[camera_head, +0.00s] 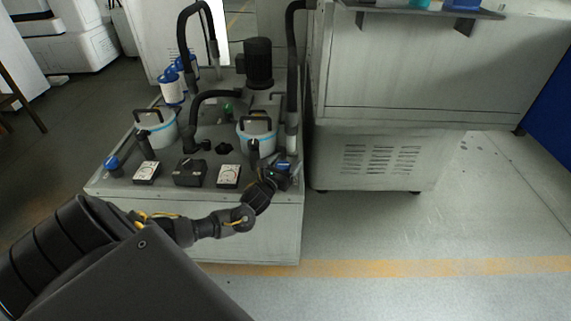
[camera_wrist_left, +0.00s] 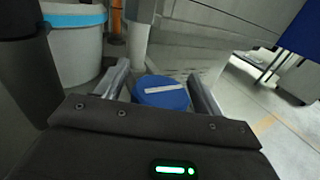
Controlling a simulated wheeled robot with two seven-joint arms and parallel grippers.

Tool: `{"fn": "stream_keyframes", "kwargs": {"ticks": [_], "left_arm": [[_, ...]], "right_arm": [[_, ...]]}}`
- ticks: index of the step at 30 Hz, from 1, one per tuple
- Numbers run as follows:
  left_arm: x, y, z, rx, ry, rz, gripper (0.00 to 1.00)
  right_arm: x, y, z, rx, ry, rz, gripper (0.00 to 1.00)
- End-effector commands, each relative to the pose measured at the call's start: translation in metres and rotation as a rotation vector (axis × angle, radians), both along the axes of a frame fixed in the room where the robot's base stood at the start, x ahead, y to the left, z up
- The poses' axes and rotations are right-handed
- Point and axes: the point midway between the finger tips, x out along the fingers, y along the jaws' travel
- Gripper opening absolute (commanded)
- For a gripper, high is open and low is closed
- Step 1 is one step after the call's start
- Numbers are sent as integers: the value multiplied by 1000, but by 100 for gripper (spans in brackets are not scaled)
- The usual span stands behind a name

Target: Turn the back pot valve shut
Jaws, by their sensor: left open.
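A round blue valve knob with a white bar across its top (camera_wrist_left: 160,92) sits between the two fingers of my left gripper (camera_wrist_left: 158,80) in the left wrist view. The fingers are open on either side of it; I cannot tell whether they touch it. In the head view my left gripper (camera_head: 281,177) is at the right front corner of the machine top, and the knob is mostly hidden there. A pale pot with a blue band (camera_head: 257,133) stands just behind and left of the gripper; it also shows in the left wrist view (camera_wrist_left: 75,45). My right gripper is out of view.
A second pot (camera_head: 157,130) and another blue knob (camera_head: 112,163) are at the left of the machine top (camera_head: 118,185). Gauges (camera_head: 229,176), black hoses and a black motor (camera_head: 258,63) crowd it. A large cabinet (camera_head: 375,160) stands close on the right.

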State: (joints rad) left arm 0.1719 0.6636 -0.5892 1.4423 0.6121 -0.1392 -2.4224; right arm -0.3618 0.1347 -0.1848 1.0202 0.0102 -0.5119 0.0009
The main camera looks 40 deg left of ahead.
Motion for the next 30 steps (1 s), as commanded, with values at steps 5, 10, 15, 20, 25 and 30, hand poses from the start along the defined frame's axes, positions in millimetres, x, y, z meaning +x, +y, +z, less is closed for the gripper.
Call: {"fn": "stream_keyframes", "kwargs": {"ticks": [5, 10, 15, 20, 25, 30], "left_arm": [[0, 0, 0, 0, 1, -1, 69], [0, 0, 0, 0, 1, -1, 54], [0, 0, 0, 0, 1, -1, 32], [0, 0, 0, 0, 1, -3, 24], [0, 0, 0, 1, 1, -36, 24], [0, -1, -1, 3, 3, -123, 24]], "right_arm": [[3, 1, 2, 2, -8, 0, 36], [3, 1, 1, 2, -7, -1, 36], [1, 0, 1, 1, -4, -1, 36], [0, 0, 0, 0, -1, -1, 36], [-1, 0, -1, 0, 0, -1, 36], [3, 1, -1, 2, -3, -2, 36]]}}
